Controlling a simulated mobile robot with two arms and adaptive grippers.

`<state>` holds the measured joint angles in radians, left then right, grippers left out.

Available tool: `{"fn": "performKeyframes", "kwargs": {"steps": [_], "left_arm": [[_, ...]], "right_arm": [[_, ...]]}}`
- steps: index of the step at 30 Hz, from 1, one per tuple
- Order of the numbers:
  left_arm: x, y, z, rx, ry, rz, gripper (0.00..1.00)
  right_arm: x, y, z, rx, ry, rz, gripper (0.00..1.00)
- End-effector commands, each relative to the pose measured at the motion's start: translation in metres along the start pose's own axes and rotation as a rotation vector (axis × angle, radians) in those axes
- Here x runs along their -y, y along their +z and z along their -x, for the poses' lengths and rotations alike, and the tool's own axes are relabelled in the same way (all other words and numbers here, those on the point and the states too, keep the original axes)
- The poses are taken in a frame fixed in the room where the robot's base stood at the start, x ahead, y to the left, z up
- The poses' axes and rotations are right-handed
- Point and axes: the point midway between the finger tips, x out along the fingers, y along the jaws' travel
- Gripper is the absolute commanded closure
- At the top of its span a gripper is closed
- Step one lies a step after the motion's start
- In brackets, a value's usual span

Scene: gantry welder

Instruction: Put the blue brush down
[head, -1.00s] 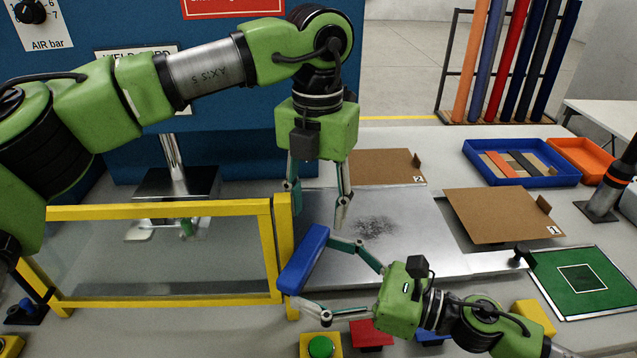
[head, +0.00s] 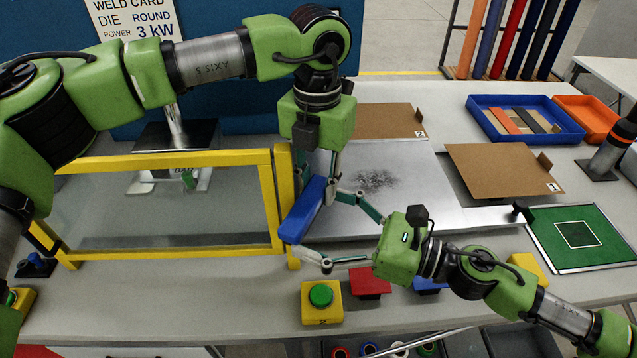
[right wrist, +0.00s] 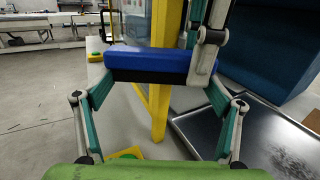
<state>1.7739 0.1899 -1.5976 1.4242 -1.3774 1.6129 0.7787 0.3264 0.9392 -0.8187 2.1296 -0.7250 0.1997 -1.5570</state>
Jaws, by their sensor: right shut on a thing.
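The blue brush (head: 303,212) is a long blue block with a dark underside in the right wrist view (right wrist: 148,66). My right gripper (head: 318,228) is shut on it and holds it tilted in the head view, beside the yellow frame's right post. My left gripper (head: 317,172) points down just above the brush's far end, its fingers spread apart. One of its fingers (right wrist: 204,50) shows close to the brush's right end in the right wrist view. Whether it touches the brush I cannot tell. The metal plate (head: 410,175) with a dark smudge lies to the right.
A yellow-framed clear guard (head: 165,250) stands at left. A green button on a yellow box (head: 321,302), a red block (head: 369,282) and a blue block (head: 430,284) line the front. Cardboard pieces (head: 500,170), a green mat (head: 575,212) and a blue tray (head: 525,138) are at right.

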Motion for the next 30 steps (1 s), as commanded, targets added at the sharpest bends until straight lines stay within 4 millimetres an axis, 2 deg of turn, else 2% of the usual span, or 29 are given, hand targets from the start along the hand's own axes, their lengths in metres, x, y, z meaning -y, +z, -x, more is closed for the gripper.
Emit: {"fn": "performKeyframes", "kwargs": {"steps": [1,2,3,11,16,30], "left_arm": [[0.003,-0.001,0.001,0.0,-0.006,-0.004,0.98],[0.003,-0.001,0.001,0.0,-0.006,-0.005,1.0],[0.004,-0.001,0.001,0.0,-0.007,-0.005,1.0],[0.003,0.0,0.001,0.0,-0.005,-0.004,1.0],[0.003,0.0,0.001,0.0,-0.005,-0.004,1.0],[0.002,0.0,0.001,0.0,-0.004,-0.004,1.0]], "right_arm": [[0.0,0.0,0.0,0.001,0.001,0.0,0.36],[0.0,0.0,0.0,0.001,0.001,0.0,0.09],[0.0,0.0,0.0,0.001,0.001,0.0,0.0],[0.0,0.0,0.0,0.001,0.0,0.0,0.0],[0.0,-0.001,0.007,0.0,-0.002,-0.004,0.0],[0.0,-0.002,0.067,-0.003,-0.002,-0.006,0.0]]}}
